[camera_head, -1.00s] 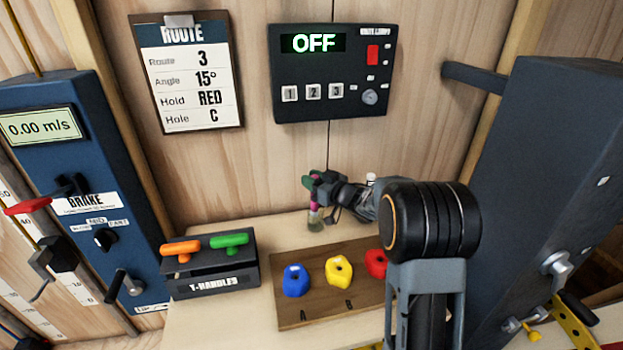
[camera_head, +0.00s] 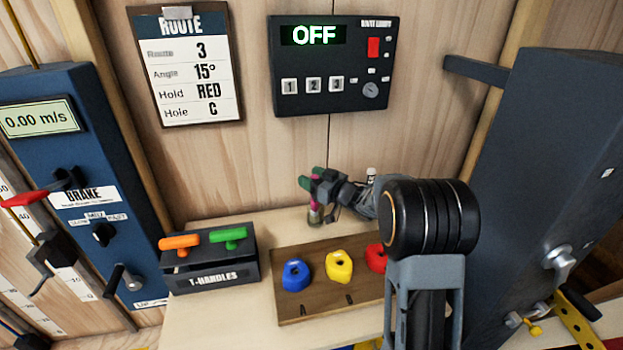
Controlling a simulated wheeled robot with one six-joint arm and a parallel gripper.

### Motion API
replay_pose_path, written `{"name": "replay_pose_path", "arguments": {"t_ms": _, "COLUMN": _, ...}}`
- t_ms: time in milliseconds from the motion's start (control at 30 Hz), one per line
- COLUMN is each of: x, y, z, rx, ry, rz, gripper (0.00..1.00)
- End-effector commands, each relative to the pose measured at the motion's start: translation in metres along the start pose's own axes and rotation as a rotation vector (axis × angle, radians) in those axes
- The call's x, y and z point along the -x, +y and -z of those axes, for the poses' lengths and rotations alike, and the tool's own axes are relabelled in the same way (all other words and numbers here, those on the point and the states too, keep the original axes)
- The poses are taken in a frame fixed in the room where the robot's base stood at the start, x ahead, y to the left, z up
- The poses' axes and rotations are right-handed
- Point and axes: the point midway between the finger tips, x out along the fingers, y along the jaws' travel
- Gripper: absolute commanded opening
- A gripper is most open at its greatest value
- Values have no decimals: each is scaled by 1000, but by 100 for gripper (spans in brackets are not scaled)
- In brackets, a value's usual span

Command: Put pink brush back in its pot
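The pink brush (camera_head: 315,206) stands about upright at the back of the bench, close to the wooden wall. Its pink handle shows both between and below the fingers of my gripper (camera_head: 312,179). The green fingertips are around or right beside the handle; I cannot tell whether they press on it. A small, dull greenish piece (camera_head: 315,217) shows at the brush's lower end; it is too small to tell whether it is the pot or the bristles. My wrist and forearm come in from the right and hide the bench behind them.
A wooden board (camera_head: 310,309) with blue (camera_head: 296,275), yellow (camera_head: 338,266) and red (camera_head: 375,257) holds lies in front of the brush. A T-handle rack (camera_head: 212,272) stands at left. A control panel (camera_head: 333,65) reading OFF hangs above. Bare bench lies between rack and brush.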

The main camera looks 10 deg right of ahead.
Motion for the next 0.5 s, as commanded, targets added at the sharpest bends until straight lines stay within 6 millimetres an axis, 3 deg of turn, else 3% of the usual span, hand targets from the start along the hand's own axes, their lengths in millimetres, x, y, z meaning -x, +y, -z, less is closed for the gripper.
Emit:
{"name": "replay_pose_path", "arguments": {"t_ms": 300, "x": 3, "y": 0, "z": 0, "rx": 0, "ry": 0, "rz": -1, "gripper": 56}}
{"name": "replay_pose_path", "arguments": {"t_ms": 500, "x": 30, "y": 1, "z": 0, "rx": 0, "ry": 0, "rz": -3, "gripper": 56}}
